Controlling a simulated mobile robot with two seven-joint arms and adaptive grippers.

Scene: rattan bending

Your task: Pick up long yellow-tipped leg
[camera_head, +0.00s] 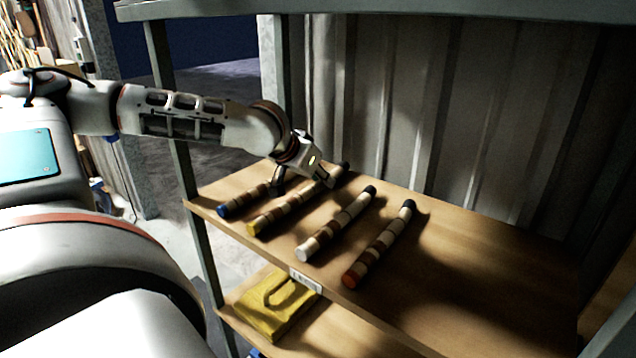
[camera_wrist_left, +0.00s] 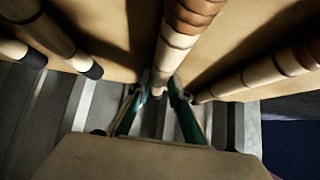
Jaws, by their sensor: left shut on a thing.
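The long yellow-tipped leg (camera_head: 265,222) is banded in tan and brown. It lies on the wooden shelf with its yellow end toward the shelf's front edge. My left gripper (camera_head: 303,187) reaches down over its middle and is shut on it. In the left wrist view, the leg (camera_wrist_left: 185,30) runs between the two green-sided fingers of my gripper (camera_wrist_left: 156,90). I see no clear gap between the leg and the shelf. My right gripper is in neither view.
A blue-tipped leg (camera_head: 237,204) lies left of the held leg. A white-tipped leg (camera_head: 335,224) and a red-tipped leg (camera_head: 378,246) lie right of it on the shelf (camera_head: 450,290). A yellow object (camera_head: 275,312) sits on the lower shelf. A corrugated wall (camera_head: 480,110) stands behind.

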